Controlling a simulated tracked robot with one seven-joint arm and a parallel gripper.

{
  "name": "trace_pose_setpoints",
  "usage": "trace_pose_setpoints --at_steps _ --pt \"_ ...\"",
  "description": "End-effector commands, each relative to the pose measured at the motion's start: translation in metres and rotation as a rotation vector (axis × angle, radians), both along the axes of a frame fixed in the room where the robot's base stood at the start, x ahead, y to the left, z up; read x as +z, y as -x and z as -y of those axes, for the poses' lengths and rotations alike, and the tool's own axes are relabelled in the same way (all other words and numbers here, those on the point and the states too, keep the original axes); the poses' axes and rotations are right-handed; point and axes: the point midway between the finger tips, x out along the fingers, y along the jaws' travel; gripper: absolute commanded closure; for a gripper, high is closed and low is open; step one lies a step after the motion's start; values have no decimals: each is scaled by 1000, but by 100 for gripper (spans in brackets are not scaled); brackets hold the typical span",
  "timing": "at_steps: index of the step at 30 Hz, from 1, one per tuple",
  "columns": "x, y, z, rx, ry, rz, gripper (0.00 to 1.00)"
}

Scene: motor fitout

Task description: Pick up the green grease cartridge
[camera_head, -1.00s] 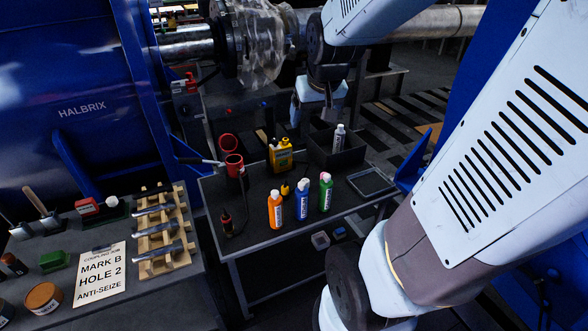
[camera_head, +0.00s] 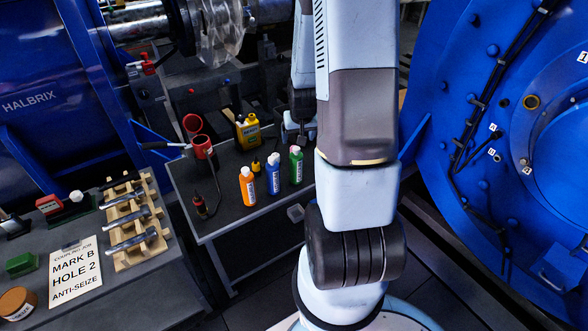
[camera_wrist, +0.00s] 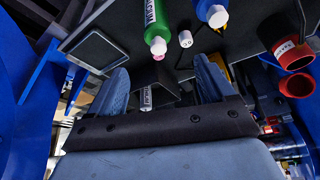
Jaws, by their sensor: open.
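The green grease cartridge (camera_head: 296,167) stands upright on the dark table, to the right of a blue bottle (camera_head: 273,178) and an orange bottle (camera_head: 248,188). In the wrist view the green cartridge (camera_wrist: 155,18) shows at the top with its pale cap towards me, beyond my fingertips. The blue bottle (camera_wrist: 212,12) is to its right there. My gripper (camera_wrist: 160,72) is open, with its fingers apart and not touching the cartridge. In the head view my gripper (camera_head: 303,134) is just behind the cartridge, partly hidden by my arm.
A yellow jug (camera_head: 247,131) and red cups (camera_head: 202,146) stand on the table's left and back. A shallow grey tray (camera_wrist: 95,50) and a white bottle (camera_wrist: 146,98) show in the wrist view. A bench with a sign (camera_head: 75,272) is at left.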

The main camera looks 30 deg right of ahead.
Motion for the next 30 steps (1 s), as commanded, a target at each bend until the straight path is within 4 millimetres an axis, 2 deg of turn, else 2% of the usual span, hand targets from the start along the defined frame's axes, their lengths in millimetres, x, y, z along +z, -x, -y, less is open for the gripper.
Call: trace_pose_setpoints --at_steps 8,21,30 --pt "-23 -6 5 -5 -1 -3 18" --pt "-71 -24 12 -5 -1 -4 18" --pt "-87 -31 15 -7 0 -1 18"
